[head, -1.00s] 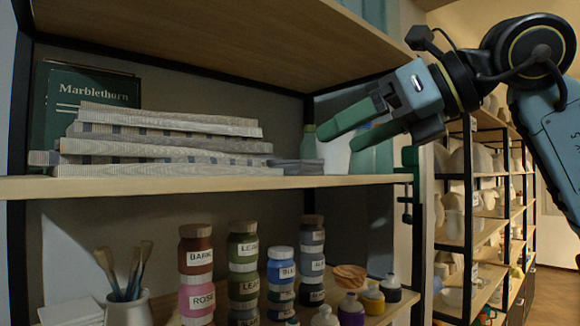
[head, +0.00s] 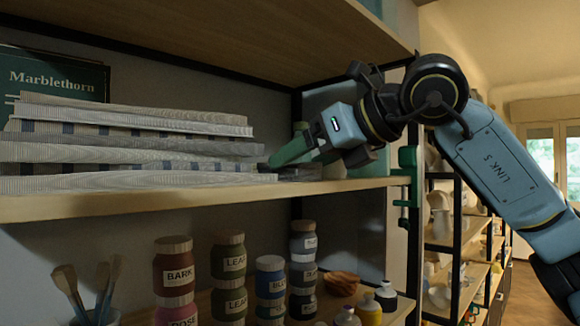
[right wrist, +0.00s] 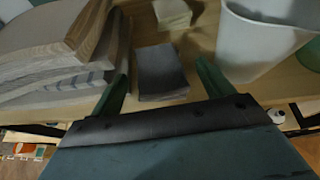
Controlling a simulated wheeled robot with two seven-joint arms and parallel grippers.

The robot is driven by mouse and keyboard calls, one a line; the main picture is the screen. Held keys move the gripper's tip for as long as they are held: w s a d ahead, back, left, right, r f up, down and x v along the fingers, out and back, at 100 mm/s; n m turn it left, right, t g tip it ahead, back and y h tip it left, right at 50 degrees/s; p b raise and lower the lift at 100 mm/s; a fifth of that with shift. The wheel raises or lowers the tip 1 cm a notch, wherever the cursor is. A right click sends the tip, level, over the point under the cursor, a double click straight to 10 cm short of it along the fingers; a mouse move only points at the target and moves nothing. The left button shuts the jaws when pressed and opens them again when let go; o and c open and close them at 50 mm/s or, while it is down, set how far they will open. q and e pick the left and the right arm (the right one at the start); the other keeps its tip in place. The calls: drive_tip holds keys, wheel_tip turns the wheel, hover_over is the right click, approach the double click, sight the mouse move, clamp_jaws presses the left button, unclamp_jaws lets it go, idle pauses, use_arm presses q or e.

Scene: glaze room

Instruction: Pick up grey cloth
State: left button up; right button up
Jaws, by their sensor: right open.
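The grey cloth (right wrist: 162,73) is a small dark grey folded block lying on the shelf board, seen in the right wrist view between my right gripper's two green fingers. In the head view the cloth (head: 303,174) shows low at the right end of the striped stack, partly hidden by the fingers. My right gripper (head: 272,164) is open and reaches in from the right, its fingertips low over the board. In the right wrist view the gripper (right wrist: 161,60) has one finger on each side of the cloth, with nothing visibly gripped. My left gripper is not in view.
A stack of striped grey slabs (head: 130,150) stands close left of the cloth. A white container (right wrist: 265,45) stands close right of it, and a small pale block (right wrist: 172,14) lies behind. An upper shelf (head: 220,35) hangs above. Labelled jars (head: 229,285) stand below.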

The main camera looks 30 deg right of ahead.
drive_tip(key=x, duration=0.4)
drive_tip(key=shift+a+r+p, duration=0.1)
drive_tip(key=shift+r+p, duration=0.05)
drive_tip(key=shift+p, duration=0.2)
drive_tip(key=shift+s, duration=0.15)
drive_tip(key=c, duration=1.1)
drive_tip(key=shift+o, duration=0.2)
